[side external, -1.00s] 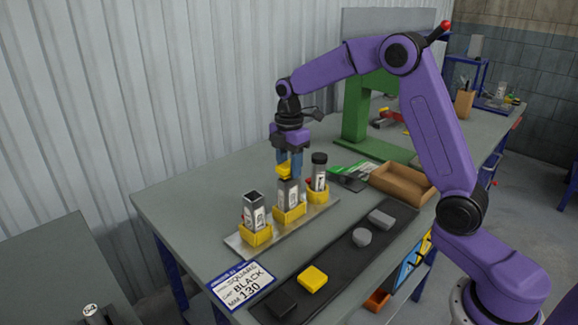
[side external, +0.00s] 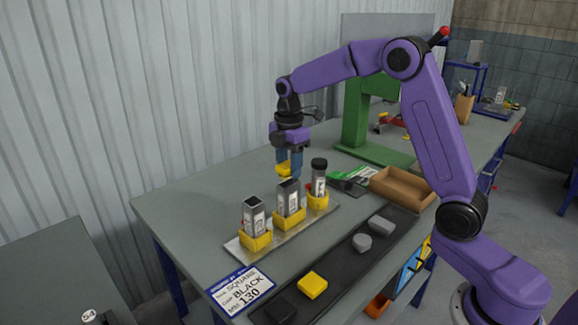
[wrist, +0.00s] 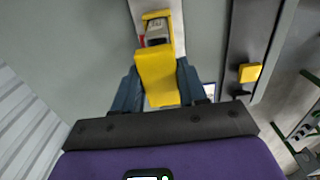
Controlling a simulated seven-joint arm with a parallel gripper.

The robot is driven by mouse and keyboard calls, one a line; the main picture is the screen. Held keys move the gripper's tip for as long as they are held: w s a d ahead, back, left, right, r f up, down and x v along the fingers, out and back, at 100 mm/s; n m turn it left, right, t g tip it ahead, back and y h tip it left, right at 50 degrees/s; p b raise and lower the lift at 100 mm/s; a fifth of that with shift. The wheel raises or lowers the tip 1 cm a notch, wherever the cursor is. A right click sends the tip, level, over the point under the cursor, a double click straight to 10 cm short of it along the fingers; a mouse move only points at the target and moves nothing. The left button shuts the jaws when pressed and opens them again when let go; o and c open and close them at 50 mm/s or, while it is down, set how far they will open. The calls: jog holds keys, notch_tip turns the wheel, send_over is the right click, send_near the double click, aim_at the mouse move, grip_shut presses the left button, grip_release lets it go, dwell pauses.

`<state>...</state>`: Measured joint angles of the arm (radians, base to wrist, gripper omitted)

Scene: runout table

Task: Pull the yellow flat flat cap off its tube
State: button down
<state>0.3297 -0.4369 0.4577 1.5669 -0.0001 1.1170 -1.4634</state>
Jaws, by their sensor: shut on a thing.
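My gripper (side external: 289,165) is shut on the yellow flat cap (side external: 283,169), which sits between its blue fingers. The cap also shows between the fingers in the wrist view (wrist: 158,80). The middle tube (side external: 289,196) stands upright in a yellow holder (side external: 289,220), and its dark top is bare. The cap is just above and slightly left of that top in the side view, apart from it as far as I can see. In the wrist view a grey tube top (wrist: 156,32) shows in a yellow holder past the cap.
An open square tube (side external: 253,214) and a black-capped tube (side external: 318,176) flank the middle one on a metal plate. A dark strip holds a yellow cap (side external: 313,285), grey caps and a black one. A cardboard tray (side external: 402,188) and a green stand (side external: 357,120) are behind.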

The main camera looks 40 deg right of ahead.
jog(key=shift+r, duration=0.7)
dwell(0.6)
